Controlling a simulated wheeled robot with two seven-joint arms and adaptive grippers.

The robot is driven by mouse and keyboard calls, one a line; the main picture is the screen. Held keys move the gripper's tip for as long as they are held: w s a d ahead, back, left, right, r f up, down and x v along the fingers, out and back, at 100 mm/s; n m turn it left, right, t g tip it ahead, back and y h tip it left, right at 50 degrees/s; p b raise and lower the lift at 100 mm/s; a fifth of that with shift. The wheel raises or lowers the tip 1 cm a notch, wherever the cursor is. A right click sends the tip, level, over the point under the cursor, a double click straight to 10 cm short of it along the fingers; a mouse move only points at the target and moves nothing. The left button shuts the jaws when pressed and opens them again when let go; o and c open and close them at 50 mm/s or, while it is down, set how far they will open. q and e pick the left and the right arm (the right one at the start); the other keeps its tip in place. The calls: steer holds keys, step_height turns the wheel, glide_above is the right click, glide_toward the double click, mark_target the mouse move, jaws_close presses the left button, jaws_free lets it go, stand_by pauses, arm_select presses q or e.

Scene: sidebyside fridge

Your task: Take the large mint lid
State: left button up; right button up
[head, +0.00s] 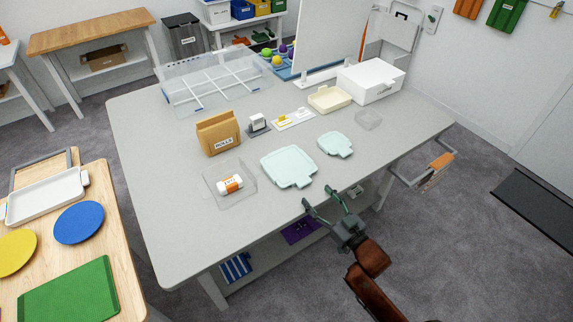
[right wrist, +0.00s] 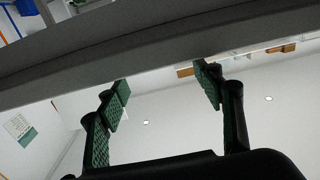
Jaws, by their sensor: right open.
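The large mint lid (head: 287,166) lies flat on the grey table, left of my right gripper. A smaller mint lid (head: 336,144) lies just behind and to its right. My right gripper (head: 324,199) is open and empty at the table's front edge, in front of and to the right of the large lid, apart from it. In the right wrist view its two green-padded fingers (right wrist: 163,88) are spread with nothing between them, and the dark table edge (right wrist: 140,55) crosses behind them. Neither lid shows in the right wrist view. My left gripper is not in view.
A clear tray (head: 209,190) with a white and orange bottle (head: 229,184) stands left of the large lid. A brown rolls bag (head: 218,133) is behind it. A clear box (head: 369,119) and white box (head: 371,81) stand to the right. The table's left front is bare.

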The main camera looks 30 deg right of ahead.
mark_target(307, 184)
steer(key=w, duration=0.2)
steer(key=w+b, duration=0.1)
steer(key=w, duration=0.3)
steer(key=shift+w+a+b, duration=0.1)
steer(key=shift+a+b, duration=0.15)
steer(key=shift+b, duration=0.15)
steer(key=shift+w, duration=0.55)
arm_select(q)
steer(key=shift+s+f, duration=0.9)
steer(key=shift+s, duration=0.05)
arm_select(e)
steer(key=shift+c, duration=0.4)
steer(key=c, duration=1.2)
steer(key=shift+r, duration=0.15)
